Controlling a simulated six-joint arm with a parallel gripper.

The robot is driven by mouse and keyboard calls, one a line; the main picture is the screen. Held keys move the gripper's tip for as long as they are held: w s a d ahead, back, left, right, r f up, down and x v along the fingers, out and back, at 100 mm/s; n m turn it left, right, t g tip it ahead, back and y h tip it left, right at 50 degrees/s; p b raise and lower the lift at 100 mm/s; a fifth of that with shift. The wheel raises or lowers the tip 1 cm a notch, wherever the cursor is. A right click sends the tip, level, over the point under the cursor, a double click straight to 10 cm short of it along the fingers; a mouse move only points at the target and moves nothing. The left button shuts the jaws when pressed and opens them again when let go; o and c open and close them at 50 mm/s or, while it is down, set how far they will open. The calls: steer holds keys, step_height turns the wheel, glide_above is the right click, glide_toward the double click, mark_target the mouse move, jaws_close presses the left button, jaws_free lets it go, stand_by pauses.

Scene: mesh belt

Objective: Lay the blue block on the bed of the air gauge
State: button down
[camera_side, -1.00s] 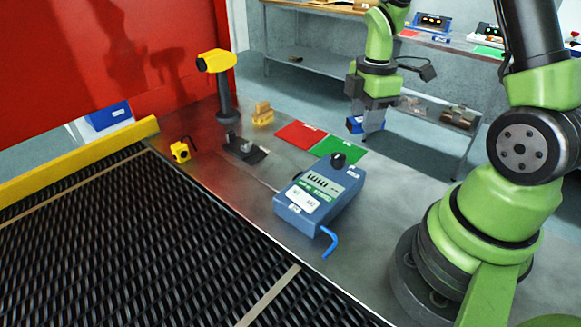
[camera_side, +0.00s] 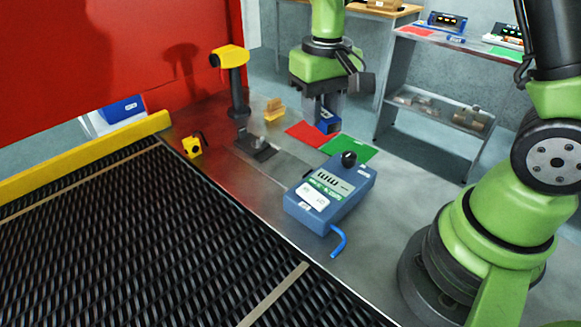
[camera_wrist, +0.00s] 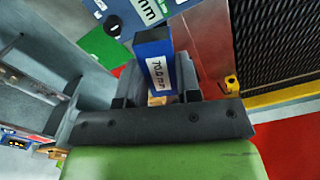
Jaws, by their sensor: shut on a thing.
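The blue block (camera_side: 328,124) has a white label that reads 70.0 mm in the wrist view (camera_wrist: 156,65). My gripper (camera_side: 323,108) is shut on it and holds it near the red and green mats; the gap below is hard to judge. In the wrist view, my gripper (camera_wrist: 157,92) has a dark finger on each side of the block. The blue air gauge box (camera_side: 329,193) has a display marked mm, a black knob and a blue hose. A dark fixture (camera_side: 257,150) with short raised parts lies behind it to the left; I cannot tell whether this is the bed.
A red mat (camera_side: 309,135) and a green mat (camera_side: 347,150) lie on the metal table. A yellow-headed scanner stand (camera_side: 236,82), a yellow block (camera_side: 274,110) and a small yellow device (camera_side: 192,146) stand further left. The mesh belt (camera_side: 150,240) fills the lower left.

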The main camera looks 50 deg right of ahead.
steer(key=w+f+m, duration=0.2)
steer(key=w+m, duration=0.2)
steer(key=m, duration=2.8)
glide_above(287, 168)
step_height(287, 168, down, 3)
step_height(287, 168, down, 10)
steer(key=shift+f, duration=0.15)
steer(key=shift+f, duration=0.2)
steer(key=shift+f, duration=0.4)
steer(key=c, duration=0.8)
jaws_free()
